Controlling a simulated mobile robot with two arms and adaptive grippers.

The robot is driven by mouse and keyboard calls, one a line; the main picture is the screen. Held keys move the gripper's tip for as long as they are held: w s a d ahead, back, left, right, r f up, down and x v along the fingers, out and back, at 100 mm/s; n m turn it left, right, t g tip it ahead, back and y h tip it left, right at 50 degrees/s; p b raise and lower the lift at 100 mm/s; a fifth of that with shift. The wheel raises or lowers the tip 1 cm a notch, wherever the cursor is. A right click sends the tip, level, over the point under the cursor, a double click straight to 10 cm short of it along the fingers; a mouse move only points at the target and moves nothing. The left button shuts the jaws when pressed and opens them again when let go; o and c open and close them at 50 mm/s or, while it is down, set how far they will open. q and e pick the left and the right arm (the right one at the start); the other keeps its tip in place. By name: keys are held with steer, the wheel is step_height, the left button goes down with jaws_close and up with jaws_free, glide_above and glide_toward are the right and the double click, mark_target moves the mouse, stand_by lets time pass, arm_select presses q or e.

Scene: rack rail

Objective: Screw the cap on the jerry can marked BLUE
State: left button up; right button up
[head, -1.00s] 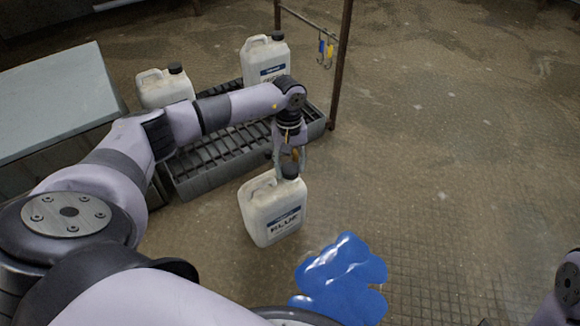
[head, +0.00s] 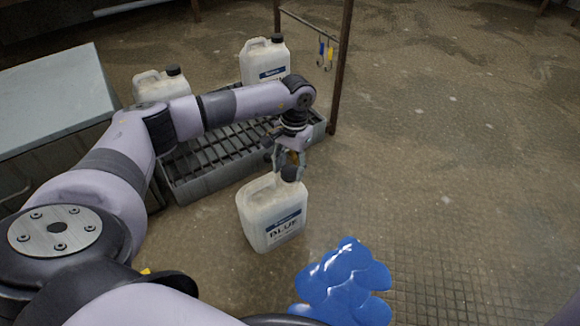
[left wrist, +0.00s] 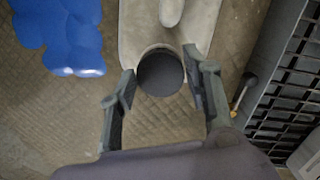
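The white jerry can marked BLUE (head: 272,215) stands upright on the floor in the head view. A black cap (head: 291,174) sits at its mouth; from above, in the left wrist view, the cap (left wrist: 160,72) covers the mouth. I cannot tell how tightly it is seated. My left gripper (head: 290,164) is just above the can, pointing down. In the left wrist view, its fingers (left wrist: 158,80) are open on either side of the cap, with gaps visible. My right gripper is out of view.
A blue puddle (head: 343,285) lies in front of the can. Behind it is a grey grated tray (head: 205,184) with two capped jerry cans, one left (head: 160,90) and one right (head: 264,65). A post (head: 341,70) stands at the tray's right. Floor to the right is clear.

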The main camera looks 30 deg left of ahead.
arm_select(q)
steer(key=o, duration=0.5)
steer(key=shift+c, duration=0.2)
